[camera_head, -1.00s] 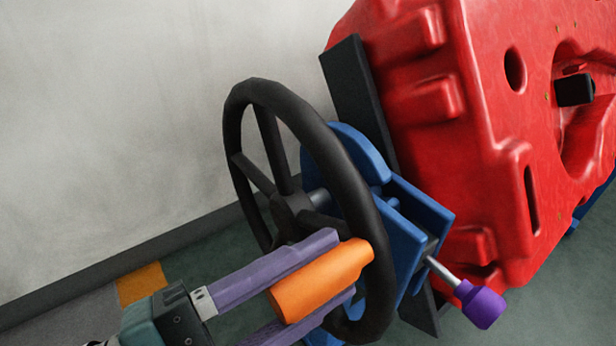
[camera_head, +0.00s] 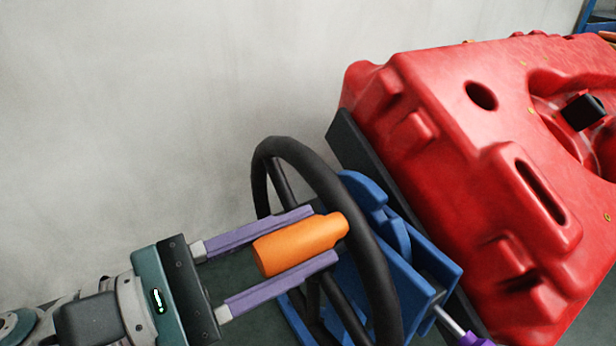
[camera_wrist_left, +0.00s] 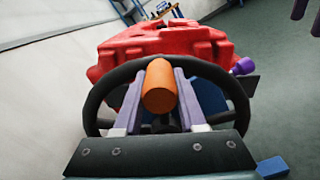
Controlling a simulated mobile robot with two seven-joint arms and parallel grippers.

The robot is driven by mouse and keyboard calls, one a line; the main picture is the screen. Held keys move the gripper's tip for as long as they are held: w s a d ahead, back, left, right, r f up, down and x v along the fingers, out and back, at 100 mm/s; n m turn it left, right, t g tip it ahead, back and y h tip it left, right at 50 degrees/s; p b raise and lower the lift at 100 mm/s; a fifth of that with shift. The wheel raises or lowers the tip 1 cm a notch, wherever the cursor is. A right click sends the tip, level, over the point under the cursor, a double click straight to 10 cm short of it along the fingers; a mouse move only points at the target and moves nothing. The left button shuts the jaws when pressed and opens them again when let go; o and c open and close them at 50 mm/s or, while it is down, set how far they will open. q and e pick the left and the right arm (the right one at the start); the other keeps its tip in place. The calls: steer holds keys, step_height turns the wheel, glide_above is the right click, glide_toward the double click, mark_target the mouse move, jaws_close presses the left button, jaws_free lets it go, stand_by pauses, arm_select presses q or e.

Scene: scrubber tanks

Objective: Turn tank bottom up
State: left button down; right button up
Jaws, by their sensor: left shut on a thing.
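The red tank (camera_head: 470,140) is held tilted in its frame at the right of the head view, with dark holes and slots in its face. It also shows at the top of the left wrist view (camera_wrist_left: 160,42). A black handwheel (camera_head: 366,243) stands left of the tank, with an orange handle (camera_head: 290,247) on its rim. My left gripper (camera_head: 322,233) is shut on the orange handle, one purple finger on each side. The left wrist view shows the handle (camera_wrist_left: 160,88) between the fingers, in front of the wheel.
A blue bracket (camera_head: 425,285) sits between the wheel and a dark plate (camera_head: 350,150) along the tank. A purple knob (camera_head: 476,340) on a rod is partly cut off at the bottom. A plain grey wall (camera_head: 130,130) rises behind. A blue block (camera_wrist_left: 272,167) lies on the floor.

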arm_select(q)
steer(key=shift+w+a+r+n, duration=0.4)
steer(key=shift+w+n, duration=0.1)
steer(key=shift+w, duration=0.1)
steer(key=shift+w+a+r+n, duration=0.3)
steer(key=shift+w+r+n, duration=0.05)
steer(key=shift+w+n, duration=0.2)
steer(key=shift+w+a+r+n, duration=0.1)
steer(key=shift+w+a+n, duration=0.3)
steer(key=shift+w+n, duration=0.2)
steer(key=shift+w+a+r+n, duration=0.1)
steer(key=shift+w+a+n, duration=0.35)
steer(key=shift+w, duration=0.25)
steer(key=shift+w+a+f, duration=0.1)
steer(key=shift+w+a, duration=0.45)
steer(key=shift+w, duration=0.3)
steer(key=c, duration=0.8)
jaws_free()
steer(key=shift+c, duration=0.2)
steer(key=o, duration=0.3)
steer(key=shift+w, duration=0.15)
steer(key=shift+o, duration=0.3)
